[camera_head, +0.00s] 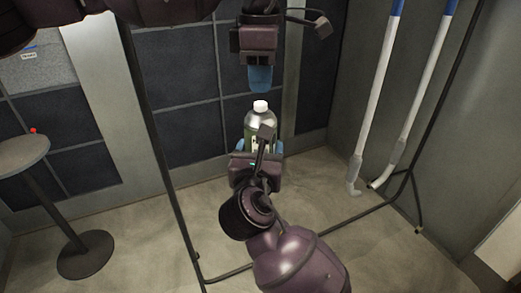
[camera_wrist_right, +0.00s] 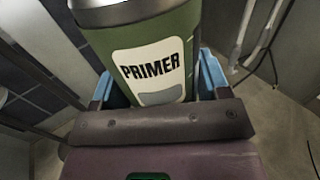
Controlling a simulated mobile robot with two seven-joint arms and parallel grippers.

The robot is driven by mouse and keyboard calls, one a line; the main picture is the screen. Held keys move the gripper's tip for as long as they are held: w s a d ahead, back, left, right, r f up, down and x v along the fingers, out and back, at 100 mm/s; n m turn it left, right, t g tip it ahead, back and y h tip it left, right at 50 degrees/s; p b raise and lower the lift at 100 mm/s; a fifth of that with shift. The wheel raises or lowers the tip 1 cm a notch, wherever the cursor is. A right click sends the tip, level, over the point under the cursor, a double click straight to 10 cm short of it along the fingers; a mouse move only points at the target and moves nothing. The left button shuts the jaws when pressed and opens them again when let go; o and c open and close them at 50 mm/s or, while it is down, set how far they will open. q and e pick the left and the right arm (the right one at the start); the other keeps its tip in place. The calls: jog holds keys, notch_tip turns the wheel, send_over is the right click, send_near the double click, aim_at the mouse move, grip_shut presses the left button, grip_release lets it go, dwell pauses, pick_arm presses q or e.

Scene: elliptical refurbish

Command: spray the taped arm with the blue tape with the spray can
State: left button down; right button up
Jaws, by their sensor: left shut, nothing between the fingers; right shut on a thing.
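The spray can (camera_head: 257,120) is green with a silver shoulder and a white cap. It stands upright in my right gripper (camera_head: 259,148), whose blue fingers are shut on its sides. In the right wrist view, the can (camera_wrist_right: 190,30) shows a "PRIMER" label between the blue fingers. My left gripper (camera_head: 260,80) hangs above the can, pointing down. Its blue fingers are shut and empty, with a small gap to the cap. Two long white poles with blue upper ends, a left one (camera_head: 376,95) and a right one (camera_head: 427,85), hang at the right.
A thin black frame (camera_head: 320,231) spans the floor and rises at left and right. A small round table (camera_head: 22,152) with a red item (camera_head: 33,131) stands at the left. Dark panelled walls (camera_head: 180,90) close off the back. Bare floor (camera_head: 150,225) lies between.

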aim_at(260, 103)
pick_arm(q)
jog(key=shift+f, duration=1.55)
pick_arm(e)
jog(key=shift+r, duration=0.15)
pick_arm(q)
jog(key=shift+r, duration=2.6)
notch_tip(260, 103, up, 12)
